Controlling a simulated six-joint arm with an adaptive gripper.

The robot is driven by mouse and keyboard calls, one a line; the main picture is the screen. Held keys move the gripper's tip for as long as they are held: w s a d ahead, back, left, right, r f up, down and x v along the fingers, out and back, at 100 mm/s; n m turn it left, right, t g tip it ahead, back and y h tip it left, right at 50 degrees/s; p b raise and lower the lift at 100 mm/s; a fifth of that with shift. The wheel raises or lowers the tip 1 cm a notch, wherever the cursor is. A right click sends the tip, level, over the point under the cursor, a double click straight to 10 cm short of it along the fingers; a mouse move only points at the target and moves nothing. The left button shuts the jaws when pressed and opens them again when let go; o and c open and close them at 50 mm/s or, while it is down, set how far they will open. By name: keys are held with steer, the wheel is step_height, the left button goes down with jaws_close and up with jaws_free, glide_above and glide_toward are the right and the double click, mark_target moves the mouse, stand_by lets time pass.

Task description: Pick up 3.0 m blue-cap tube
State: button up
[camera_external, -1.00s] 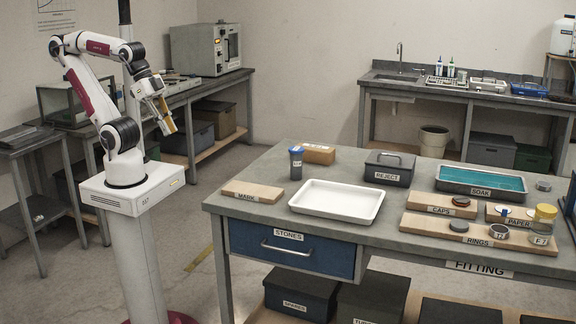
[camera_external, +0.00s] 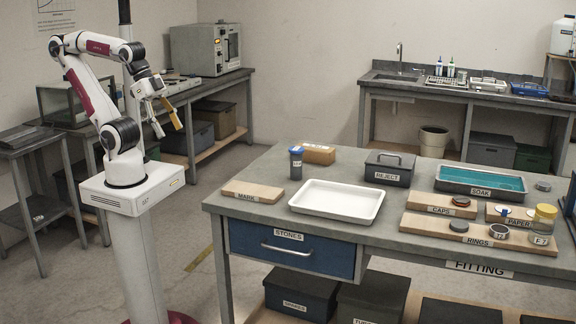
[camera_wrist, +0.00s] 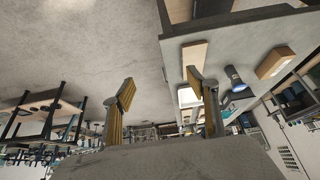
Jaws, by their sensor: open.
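The blue-cap tube (camera_external: 296,163) is a dark, short cylinder standing upright on the near table, at its far left part. Its label is too small to read. The tube appears to show in the wrist view as a dark shape with a blue end (camera_wrist: 236,80), right of my fingers. My gripper (camera_external: 166,124) is open and empty, in the air left of the table and well apart from the tube. In the wrist view my gripper (camera_wrist: 162,88) shows two yellowish fingers spread apart with nothing between them.
A cardboard-coloured box (camera_external: 319,154) stands close behind the tube. The MARK board (camera_external: 252,191) lies in front of it to the left, a white tray (camera_external: 337,201) to the right. The grey REJECT box (camera_external: 389,169) is farther right. Open floor separates my base from the table.

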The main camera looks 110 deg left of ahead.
steer(key=shift+w, duration=0.1)
steer(key=w+a+f+n+t+y, duration=0.1)
steer(key=w+a+f+t, duration=0.1)
steer(key=w+a, duration=0.55)
steer(key=w+a+f+t+y, duration=0.15)
steer(key=w+a, duration=0.25)
steer(key=w, duration=0.6)
steer(key=w+a+f+n+t+y, duration=0.1)
steer(key=w+a+f+t, duration=0.3)
steer(key=w, duration=0.5)
steer(key=n+t+y, duration=0.1)
steer(key=t+y, duration=0.1)
steer(key=t, duration=0.1)
glide_toward(296, 164)
steer(key=w+r, duration=0.3)
steer(key=r, duration=0.2)
steer(key=shift+s+a+f+n+t, duration=0.25)
steer(key=shift+s+a, duration=0.1)
steer(key=shift+a, duration=0.1)
steer(key=shift+s+a+f+n+t, duration=0.15)
steer(key=shift+s+a+t, duration=0.05)
steer(key=shift+s+a, duration=0.2)
steer(key=shift+w, duration=0.1)
steer(key=x, duration=0.2)
steer(key=shift+w+a, duration=0.2)
steer(key=shift+w, duration=0.05)
